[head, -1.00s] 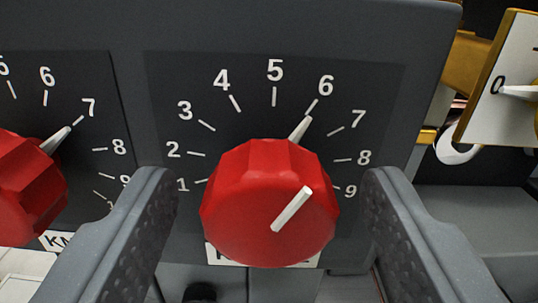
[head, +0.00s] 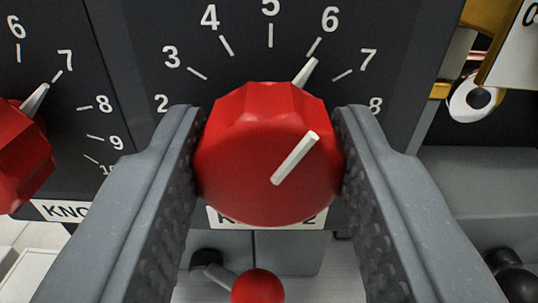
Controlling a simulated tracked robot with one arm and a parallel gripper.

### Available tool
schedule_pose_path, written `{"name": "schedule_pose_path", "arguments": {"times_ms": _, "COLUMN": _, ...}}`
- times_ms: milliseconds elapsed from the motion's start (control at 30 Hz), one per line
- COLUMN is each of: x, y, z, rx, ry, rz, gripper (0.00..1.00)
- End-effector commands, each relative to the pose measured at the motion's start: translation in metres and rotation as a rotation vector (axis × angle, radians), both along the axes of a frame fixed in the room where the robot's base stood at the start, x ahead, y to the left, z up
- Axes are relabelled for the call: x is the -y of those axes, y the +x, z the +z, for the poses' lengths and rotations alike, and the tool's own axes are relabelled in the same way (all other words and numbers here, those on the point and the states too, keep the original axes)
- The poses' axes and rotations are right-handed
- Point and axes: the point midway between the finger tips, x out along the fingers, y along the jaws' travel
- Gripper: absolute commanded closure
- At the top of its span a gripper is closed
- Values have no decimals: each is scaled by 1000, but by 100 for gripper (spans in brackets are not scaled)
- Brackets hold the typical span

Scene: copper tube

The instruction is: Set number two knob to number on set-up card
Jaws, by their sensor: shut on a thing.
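The number two knob (head: 262,165) is red and faceted, with a white line on its face and a white pointer. The pointer (head: 305,72) aims up and right, at about the 6 mark on the dial. The label (head: 300,217) under the knob is mostly hidden. My gripper (head: 268,150) is shut on the knob, one grey finger against each side. The dial (head: 235,72) shows 2 to 8; its lowest numbers are hidden behind the fingers. I do not make out a set-up card.
Another red knob (head: 20,155) stands at the left, its pointer near 7. A small red ball (head: 257,287) is below the number two knob.

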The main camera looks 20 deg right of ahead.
Motion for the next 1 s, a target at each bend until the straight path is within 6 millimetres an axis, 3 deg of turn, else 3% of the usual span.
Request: {"name": "schedule_pose_path", "arguments": {"times_ms": 1000, "x": 3, "y": -1, "z": -1, "rx": 220, "ry": 747, "rz": 1, "gripper": 86}}
